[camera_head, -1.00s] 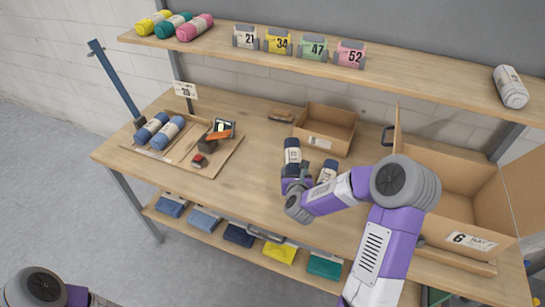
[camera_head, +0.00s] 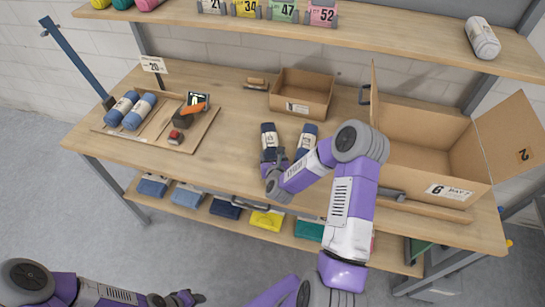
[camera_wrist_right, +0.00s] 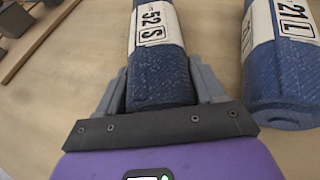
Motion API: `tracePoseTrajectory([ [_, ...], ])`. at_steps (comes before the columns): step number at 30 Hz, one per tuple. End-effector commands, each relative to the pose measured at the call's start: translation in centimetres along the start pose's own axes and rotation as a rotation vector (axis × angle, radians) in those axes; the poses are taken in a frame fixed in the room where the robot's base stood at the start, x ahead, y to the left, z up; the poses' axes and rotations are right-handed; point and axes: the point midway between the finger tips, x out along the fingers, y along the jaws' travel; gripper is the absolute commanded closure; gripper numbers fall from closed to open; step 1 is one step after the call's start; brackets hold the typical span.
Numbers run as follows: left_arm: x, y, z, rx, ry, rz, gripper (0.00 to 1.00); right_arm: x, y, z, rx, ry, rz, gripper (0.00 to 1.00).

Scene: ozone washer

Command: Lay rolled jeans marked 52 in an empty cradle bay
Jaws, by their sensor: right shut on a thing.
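A dark blue jeans roll with a white band (camera_head: 268,138) lies on the table in front of my right gripper (camera_head: 273,156). In the right wrist view its band (camera_wrist_right: 155,25) reads "52 S". My right gripper (camera_wrist_right: 160,85) is shut on the roll, one finger on each side. A wooden cradle tray (camera_head: 190,142) lies on the left of the table. Two blue rolls (camera_head: 122,106) (camera_head: 139,111) lie side by side at its left, with bare board to their right. My left gripper (camera_head: 186,299) is low at the bottom edge, too small to read.
A second roll, marked "21 L" (camera_wrist_right: 280,60), lies just right of the held one. A red-buttoned device (camera_head: 175,138) and an orange-topped tool (camera_head: 192,108) sit on the tray. A small open box (camera_head: 300,105) and a large carton (camera_head: 415,170) stand behind and right.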

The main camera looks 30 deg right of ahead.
Motion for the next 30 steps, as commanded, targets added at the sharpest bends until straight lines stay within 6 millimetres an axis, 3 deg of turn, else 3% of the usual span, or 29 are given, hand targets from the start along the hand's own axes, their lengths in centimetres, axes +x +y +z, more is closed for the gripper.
tracePoseTrajectory([
  [6,0.4,-0.1,0.0,0.000,0.000,0.000,0.60,0.1,0.0,-0.1,0.000,-0.003,0.000,0.77],
  [7,0.4,-0.1,0.0,0.000,0.000,0.000,0.60,0.1,0.0,-0.3,0.000,0.001,0.000,0.31],
  [12,0.3,-0.1,0.0,0.000,0.000,0.000,0.60,0.1,0.0,-0.2,0.000,0.001,0.000,0.07],
  [23,-0.1,0.0,0.0,0.000,0.000,0.000,0.60,-0.1,0.0,0.1,0.000,0.000,0.000,0.07],
  [30,0.0,0.0,0.0,0.000,0.000,0.000,0.60,-3.6,0.0,0.1,-0.001,0.002,0.001,0.07],
])
